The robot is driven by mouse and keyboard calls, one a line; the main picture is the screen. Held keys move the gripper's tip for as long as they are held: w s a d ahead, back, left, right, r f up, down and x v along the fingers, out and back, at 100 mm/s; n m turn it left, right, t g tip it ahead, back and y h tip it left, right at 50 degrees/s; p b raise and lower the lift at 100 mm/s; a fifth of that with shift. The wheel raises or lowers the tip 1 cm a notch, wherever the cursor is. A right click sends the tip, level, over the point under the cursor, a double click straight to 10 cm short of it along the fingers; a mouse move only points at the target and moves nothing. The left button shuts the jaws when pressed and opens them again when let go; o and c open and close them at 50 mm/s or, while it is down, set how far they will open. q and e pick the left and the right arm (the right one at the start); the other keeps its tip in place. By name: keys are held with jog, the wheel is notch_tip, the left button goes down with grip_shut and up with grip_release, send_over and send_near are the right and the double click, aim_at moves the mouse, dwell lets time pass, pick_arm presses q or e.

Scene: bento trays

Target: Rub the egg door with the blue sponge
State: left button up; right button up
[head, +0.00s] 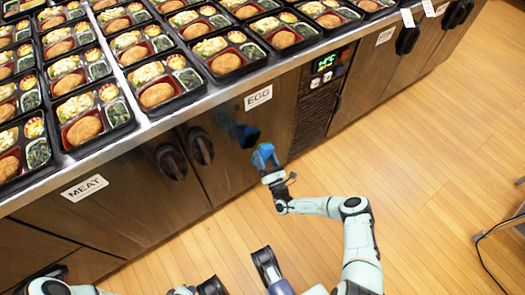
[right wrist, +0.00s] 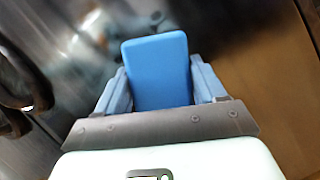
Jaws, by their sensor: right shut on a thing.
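The egg door (head: 222,165) is a dark brushed-steel cabinet door under the EGG label, with a dark handle at its left. The blue sponge (head: 262,153) is in front of the door's right part; it also shows upright in the right wrist view (right wrist: 157,70). My right gripper (head: 268,168) is shut on the sponge, with a finger on each side of it in the right wrist view (right wrist: 160,92). The sponge's far face is hidden, so I cannot tell whether it touches the door. A bluish reflection shows on the steel.
Rows of filled bento trays (head: 157,96) cover the counter above the doors. The MEAT door (head: 110,205) is to the left, and a control panel (head: 325,68) with a vent is to the right. The wooden floor (head: 430,140) is clear around my right arm; a chair (head: 505,235) stands at the right edge.

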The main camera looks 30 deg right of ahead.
jog(key=s, duration=0.1)
jog(key=s+p, duration=0.1)
jog(key=shift+s+d, duration=0.25)
jog(key=shift+s, duration=0.15)
jog(key=shift+s+d+p, duration=0.15)
jog(key=shift+s+p, duration=0.5)
jog(key=shift+s, duration=0.85)
